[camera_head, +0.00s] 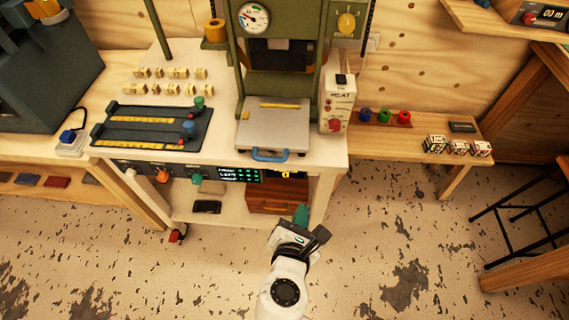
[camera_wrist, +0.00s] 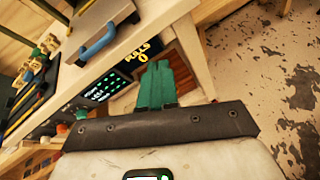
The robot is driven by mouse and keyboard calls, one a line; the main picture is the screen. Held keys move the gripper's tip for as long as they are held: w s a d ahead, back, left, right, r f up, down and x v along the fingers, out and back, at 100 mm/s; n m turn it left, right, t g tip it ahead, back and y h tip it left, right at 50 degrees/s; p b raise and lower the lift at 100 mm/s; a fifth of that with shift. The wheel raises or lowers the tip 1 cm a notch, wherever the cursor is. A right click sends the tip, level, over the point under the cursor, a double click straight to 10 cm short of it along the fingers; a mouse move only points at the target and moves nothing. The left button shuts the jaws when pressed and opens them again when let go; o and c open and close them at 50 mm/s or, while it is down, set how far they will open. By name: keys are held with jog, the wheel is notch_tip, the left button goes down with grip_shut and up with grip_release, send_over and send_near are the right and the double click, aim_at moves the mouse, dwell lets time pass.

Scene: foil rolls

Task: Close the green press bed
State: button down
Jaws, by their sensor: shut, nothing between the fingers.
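The green press (camera_head: 284,82) stands at the back of the white bench, with a dial gauge on its top part. Its bed, a grey metal plate (camera_head: 272,130), sticks out toward the front of the bench. A blue handle (camera_head: 270,155) is on the bed's front edge. The wrist view shows the blue handle (camera_wrist: 98,44) at upper left, with part of the bed above it. My gripper (camera_head: 301,214) is below and in front of the bench edge, to the right of the handle and apart from it. Its green fingers (camera_wrist: 158,84) are together and empty.
A heat control box (camera_head: 338,105) stands right of the bed. A dark tray (camera_head: 152,127) with yellow strips lies to its left. Below the bench top are a control panel (camera_head: 240,174) and a wooden drawer box (camera_head: 270,196). The floor in front is clear.

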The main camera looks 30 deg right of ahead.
jog(key=w+a+r+n+t, duration=0.1)
jog(key=a+r+n+t, duration=0.2)
jog(key=a+n, duration=0.3)
send_near(285, 129)
jog(key=s+a+f, duration=0.2)
jog(key=s, duration=0.1)
jog(key=shift+s+a+p, duration=0.1)
jog(key=shift+p, duration=0.35)
jog(key=r+x, duration=0.1)
jog(key=x, duration=0.3)
jog(key=r+x, duration=0.1)
jog(key=x, duration=0.3)
jog(key=b+x, duration=0.1)
jog(key=x, duration=0.3)
jog(key=shift+w+d+r, duration=0.25)
jog(key=shift+w+d, duration=0.05)
jog(key=shift+w, duration=0.3)
jog(key=shift+s, duration=0.1)
